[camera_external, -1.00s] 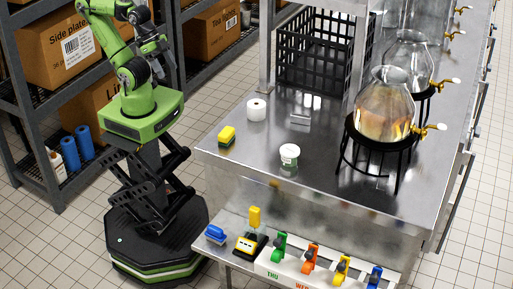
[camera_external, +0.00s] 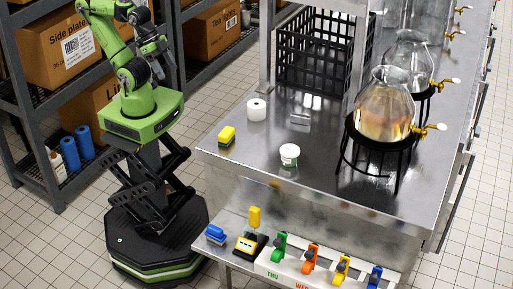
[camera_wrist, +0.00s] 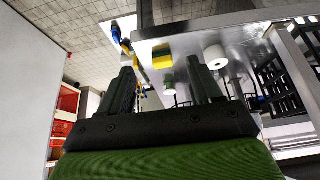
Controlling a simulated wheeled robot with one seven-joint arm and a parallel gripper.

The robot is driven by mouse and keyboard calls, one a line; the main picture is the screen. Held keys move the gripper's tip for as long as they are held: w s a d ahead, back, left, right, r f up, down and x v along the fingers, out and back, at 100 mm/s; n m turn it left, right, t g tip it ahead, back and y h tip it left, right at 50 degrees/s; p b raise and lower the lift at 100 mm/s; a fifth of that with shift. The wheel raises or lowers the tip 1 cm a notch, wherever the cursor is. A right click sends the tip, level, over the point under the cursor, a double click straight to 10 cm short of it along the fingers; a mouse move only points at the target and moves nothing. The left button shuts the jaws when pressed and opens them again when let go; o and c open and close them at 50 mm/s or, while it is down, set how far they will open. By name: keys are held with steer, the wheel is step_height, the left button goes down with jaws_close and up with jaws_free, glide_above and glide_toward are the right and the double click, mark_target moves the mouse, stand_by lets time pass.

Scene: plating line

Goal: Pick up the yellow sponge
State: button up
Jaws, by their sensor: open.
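The yellow sponge (camera_external: 227,134) with a green underside lies on the steel counter near its left edge in the external view. It also shows in the wrist view (camera_wrist: 162,57), beyond and between my fingertips. My gripper (camera_wrist: 165,75) is open and empty, its two dark fingers apart. In the external view my gripper (camera_external: 156,62) is up by the shelving, left of the counter and well clear of the sponge.
On the steel counter (camera_external: 265,160), a white roll (camera_external: 256,109) and a white-lidded tub (camera_external: 289,154) stand near the sponge. A black crate (camera_external: 308,65) is behind; glass jars (camera_external: 384,105) on stands are right.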

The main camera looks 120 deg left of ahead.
steer(key=shift+o, duration=1)
